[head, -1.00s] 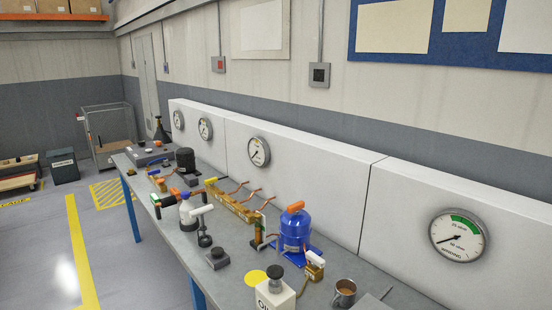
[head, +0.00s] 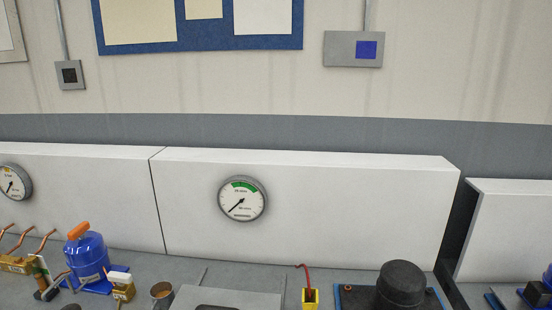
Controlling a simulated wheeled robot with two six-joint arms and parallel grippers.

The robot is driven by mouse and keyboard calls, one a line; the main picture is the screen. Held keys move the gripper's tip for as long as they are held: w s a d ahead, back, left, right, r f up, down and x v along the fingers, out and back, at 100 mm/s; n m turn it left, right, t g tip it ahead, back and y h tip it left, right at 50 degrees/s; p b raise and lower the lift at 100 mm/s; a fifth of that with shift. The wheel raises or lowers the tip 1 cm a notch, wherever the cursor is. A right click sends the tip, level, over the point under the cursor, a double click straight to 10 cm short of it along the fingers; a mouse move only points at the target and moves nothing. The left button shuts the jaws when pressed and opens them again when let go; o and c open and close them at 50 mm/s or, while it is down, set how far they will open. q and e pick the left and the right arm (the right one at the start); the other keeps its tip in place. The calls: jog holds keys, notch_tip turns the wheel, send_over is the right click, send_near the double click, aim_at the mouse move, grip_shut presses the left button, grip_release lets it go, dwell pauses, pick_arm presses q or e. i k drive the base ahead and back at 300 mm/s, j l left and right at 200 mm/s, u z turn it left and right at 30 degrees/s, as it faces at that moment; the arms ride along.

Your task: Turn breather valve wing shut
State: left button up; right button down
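A blue tank (head: 88,258) with an orange handle (head: 79,230) on its top stands on the bench at the lower left. A small brass valve with a white handle (head: 121,279) sits just right of it. I cannot tell which handle, if either, is the breather valve wing. A round gauge (head: 242,199) with a green band hangs on the white panel, its needle at the lower left, outside the green. Neither of my grippers is in view.
A metal mug (head: 162,293), a yellow block with a red hooked wire (head: 310,297) and a black cylinder (head: 403,286) stand along the bench. The white panel (head: 330,205) rises behind them. A gap (head: 458,235) separates it from another panel at the right.

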aim_at(79, 232)
jog(key=u, duration=1.3)
